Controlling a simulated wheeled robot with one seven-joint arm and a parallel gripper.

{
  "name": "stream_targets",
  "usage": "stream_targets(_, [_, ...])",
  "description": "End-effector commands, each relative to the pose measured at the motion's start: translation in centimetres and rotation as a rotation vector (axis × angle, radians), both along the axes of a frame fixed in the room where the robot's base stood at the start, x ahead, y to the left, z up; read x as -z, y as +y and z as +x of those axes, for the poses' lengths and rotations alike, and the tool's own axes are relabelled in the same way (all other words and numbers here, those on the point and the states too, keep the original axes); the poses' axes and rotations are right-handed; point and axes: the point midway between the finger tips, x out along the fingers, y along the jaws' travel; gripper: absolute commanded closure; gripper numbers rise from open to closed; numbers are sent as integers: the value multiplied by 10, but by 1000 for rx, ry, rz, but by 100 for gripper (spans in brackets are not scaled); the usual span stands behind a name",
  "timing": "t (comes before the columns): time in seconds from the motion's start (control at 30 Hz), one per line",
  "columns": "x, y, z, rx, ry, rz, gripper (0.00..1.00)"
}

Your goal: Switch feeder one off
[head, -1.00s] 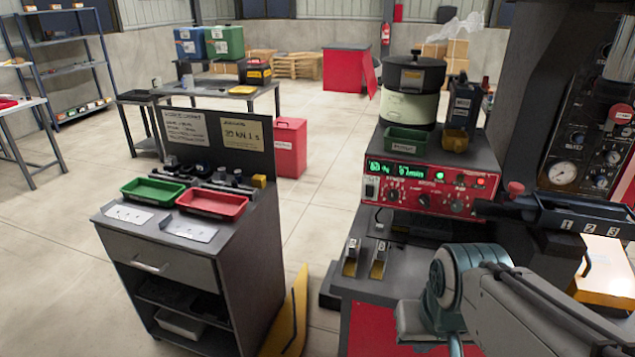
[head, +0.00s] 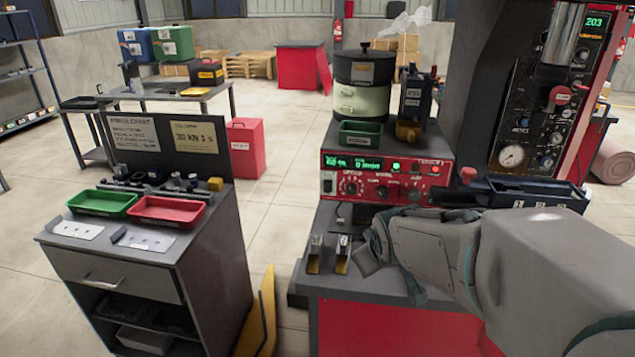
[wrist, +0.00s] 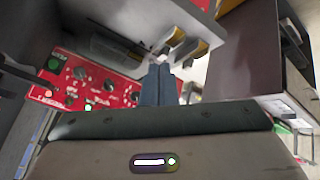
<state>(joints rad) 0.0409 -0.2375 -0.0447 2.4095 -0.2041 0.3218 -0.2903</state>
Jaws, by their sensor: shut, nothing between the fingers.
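The bowl feeder (head: 361,103) stands on a red control panel (head: 334,199) with a green-lit display (head: 353,163), knobs, a lit green lamp (head: 396,166) and a red lamp (head: 435,170). A pale switch (head: 328,182) sits at its left end; its position is too small to tell. The panel also shows at left in the wrist view (wrist: 112,82). My gripper (wrist: 158,72) is shut and empty, its fingertips apart from the panel. In the head view my wrist is low in front of the panel and its fingertips are not clear.
Two small metal and yellow pieces (head: 315,254) (head: 342,254) stand on the bench left of my wrist. A black bin marked with numbers (head: 538,193) is at right. A cart with a green tray (head: 103,203) and a red tray (head: 166,211) stands left, floor between.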

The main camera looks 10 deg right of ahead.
Motion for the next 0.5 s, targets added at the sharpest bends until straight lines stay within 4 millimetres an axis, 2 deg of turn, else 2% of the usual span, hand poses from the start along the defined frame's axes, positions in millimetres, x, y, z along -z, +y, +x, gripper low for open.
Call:
stream_targets(0.03, [6,-8,24,-56,-48,-54,100])
stream_targets(0.2, [9,-24,95,-277,-244,-256,100])
stream_targets(0.4, [19,-30,160,-532,-473,-496,100])
stream_targets(0.5, [27,-27,182,-658,-591,-611,100])
